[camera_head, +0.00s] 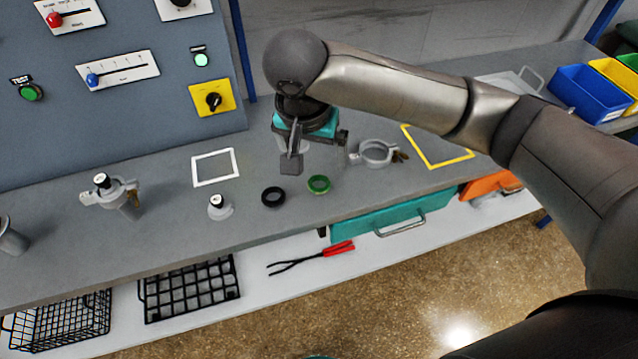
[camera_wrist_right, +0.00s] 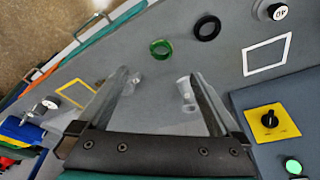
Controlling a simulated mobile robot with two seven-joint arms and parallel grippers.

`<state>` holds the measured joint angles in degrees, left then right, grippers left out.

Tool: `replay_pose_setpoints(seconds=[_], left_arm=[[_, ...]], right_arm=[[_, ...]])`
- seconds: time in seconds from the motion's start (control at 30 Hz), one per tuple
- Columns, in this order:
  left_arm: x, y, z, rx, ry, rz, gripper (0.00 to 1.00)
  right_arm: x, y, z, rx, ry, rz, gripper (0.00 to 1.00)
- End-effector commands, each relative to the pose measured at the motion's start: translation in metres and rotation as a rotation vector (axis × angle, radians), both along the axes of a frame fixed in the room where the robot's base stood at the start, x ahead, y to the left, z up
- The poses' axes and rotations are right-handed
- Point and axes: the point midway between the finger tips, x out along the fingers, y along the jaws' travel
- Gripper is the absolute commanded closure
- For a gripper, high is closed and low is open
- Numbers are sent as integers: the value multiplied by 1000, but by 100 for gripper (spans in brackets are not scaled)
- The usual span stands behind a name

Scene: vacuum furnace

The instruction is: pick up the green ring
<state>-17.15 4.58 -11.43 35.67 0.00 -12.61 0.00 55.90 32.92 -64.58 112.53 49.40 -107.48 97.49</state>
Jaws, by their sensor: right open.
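The green ring (camera_head: 318,184) lies flat on the grey bench top near its front edge, just right of a black ring (camera_head: 272,197). In the right wrist view the green ring (camera_wrist_right: 161,49) sits beyond and between the lines of the two fingers, with the black ring (camera_wrist_right: 207,28) beside it. My right gripper (camera_head: 291,163) hangs above the bench, behind and a little left of the green ring, apart from it. In the right wrist view the right gripper (camera_wrist_right: 165,95) is open, with nothing held between its fingers. My left gripper is not in view.
A metal clamp (camera_head: 375,152) stands right of the rings, near a yellow square outline (camera_head: 437,147). A small grey knobbed piece (camera_head: 220,207) stands left of the black ring. A control panel (camera_head: 120,85) rises behind. Blue and yellow bins (camera_head: 588,93) stand at the far right.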

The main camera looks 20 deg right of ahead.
Motion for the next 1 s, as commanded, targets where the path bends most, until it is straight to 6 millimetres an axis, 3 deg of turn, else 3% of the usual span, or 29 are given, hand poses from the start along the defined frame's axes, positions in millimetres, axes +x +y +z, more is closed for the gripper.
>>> replay_pose_setpoints(seconds=[0.1,0.3,0.57,0.83,1.0], left_arm=[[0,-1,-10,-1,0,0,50],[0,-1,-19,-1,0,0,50],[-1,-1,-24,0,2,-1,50],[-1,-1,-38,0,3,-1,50],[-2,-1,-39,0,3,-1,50]], right_arm=[[6,-5,-30,-3,3,-1,0],[15,-9,-64,-1,1,0,0],[20,-12,-81,-1,-1,2,0],[33,-17,-117,0,0,2,0],[35,-18,-123,1,-2,3,0]])
